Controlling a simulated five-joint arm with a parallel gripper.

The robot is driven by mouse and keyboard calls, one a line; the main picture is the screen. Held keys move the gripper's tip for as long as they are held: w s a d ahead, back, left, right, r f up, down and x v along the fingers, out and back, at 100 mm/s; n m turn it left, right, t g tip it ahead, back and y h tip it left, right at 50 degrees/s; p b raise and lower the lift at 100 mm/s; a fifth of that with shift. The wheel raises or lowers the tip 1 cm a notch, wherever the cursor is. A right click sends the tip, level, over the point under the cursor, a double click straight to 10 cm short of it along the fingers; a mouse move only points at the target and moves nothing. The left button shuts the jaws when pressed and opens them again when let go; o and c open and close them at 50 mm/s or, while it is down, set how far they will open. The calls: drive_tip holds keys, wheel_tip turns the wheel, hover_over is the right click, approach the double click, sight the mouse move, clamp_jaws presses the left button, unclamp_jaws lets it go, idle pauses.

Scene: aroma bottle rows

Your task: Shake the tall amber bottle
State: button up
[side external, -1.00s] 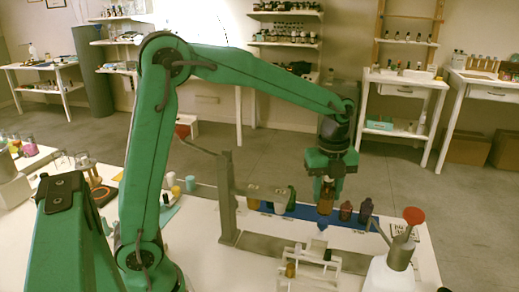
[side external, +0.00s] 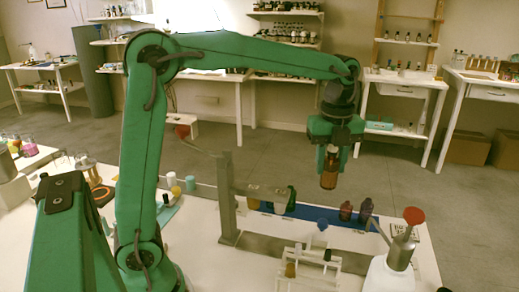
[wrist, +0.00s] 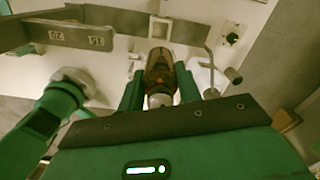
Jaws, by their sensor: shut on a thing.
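The tall amber bottle (side external: 330,171) hangs upright in my gripper (side external: 333,150), clear above the blue strip on the table. My gripper is shut on its upper part. In the wrist view the amber bottle (wrist: 160,72) sits between the two green fingers of my gripper (wrist: 158,90), its pale top toward the camera.
A blue strip (side external: 325,215) below holds several smaller bottles, including a brown one (side external: 346,211) and a dark purple one (side external: 366,210). A grey metal stand (side external: 229,200) rises left of them. A white rack (side external: 305,275) stands in front.

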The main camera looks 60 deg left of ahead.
sight(328, 184)
wheel_tip(328, 184, down, 6)
drive_tip(key=shift+f, duration=0.1)
wheel_tip(328, 184, up, 6)
drive_tip(key=shift+r, duration=0.2)
drive_tip(key=shift+f, duration=3.2)
wheel_tip(328, 184, up, 6)
drive_tip(key=shift+r, duration=0.15)
wheel_tip(328, 184, down, 6)
drive_tip(key=shift+f, duration=0.15)
